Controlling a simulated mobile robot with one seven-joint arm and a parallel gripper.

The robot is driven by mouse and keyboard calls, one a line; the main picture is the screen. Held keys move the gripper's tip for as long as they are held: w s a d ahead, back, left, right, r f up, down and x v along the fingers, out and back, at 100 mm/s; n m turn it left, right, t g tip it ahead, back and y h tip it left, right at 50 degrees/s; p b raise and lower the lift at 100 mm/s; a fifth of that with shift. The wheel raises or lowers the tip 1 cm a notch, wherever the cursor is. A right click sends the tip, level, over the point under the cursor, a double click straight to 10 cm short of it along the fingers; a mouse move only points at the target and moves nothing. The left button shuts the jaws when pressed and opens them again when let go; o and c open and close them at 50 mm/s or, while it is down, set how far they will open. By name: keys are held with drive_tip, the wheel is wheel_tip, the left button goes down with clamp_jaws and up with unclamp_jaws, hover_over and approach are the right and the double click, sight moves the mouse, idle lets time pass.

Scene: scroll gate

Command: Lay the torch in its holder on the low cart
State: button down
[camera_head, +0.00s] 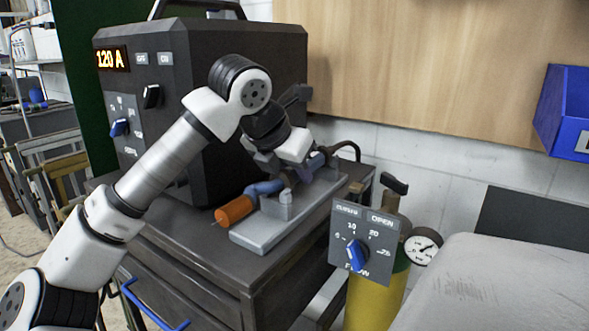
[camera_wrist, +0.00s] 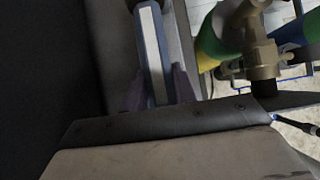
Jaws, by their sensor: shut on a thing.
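The holder is a grey base with upright supports (camera_head: 272,236) on top of the dark low cart (camera_head: 210,238). My gripper (camera_head: 308,166) is shut on the torch handle, over the holder's far part. In the wrist view its fingers (camera_wrist: 157,90) lie on both sides of the handle. The nozzle juts past the holder's left side. I cannot tell whether the torch touches the supports.
A large black welding machine (camera_head: 240,75) stands on the cart right behind my arm. A yellow gas cylinder (camera_head: 375,300) with a knob panel (camera_head: 365,235) and gauge (camera_head: 424,246) stands at the right. A blue bin (camera_head: 565,110) hangs on the wall panel.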

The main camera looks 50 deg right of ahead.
drive_tip(key=shift+f+b, duration=0.4)
drive_tip(key=shift+f, duration=0.2)
idle(0.3)
drive_tip(key=c, duration=1)
unclamp_jaws()
drive_tip(key=shift+c, duration=0.2)
drive_tip(key=v, duration=1.3)
drive_tip(key=shift+a+r+p, duration=0.25)
drive_tip(key=shift+r+p, duration=0.05)
drive_tip(key=shift+p, duration=0.1)
drive_tip(key=shift+s, duration=0.1)
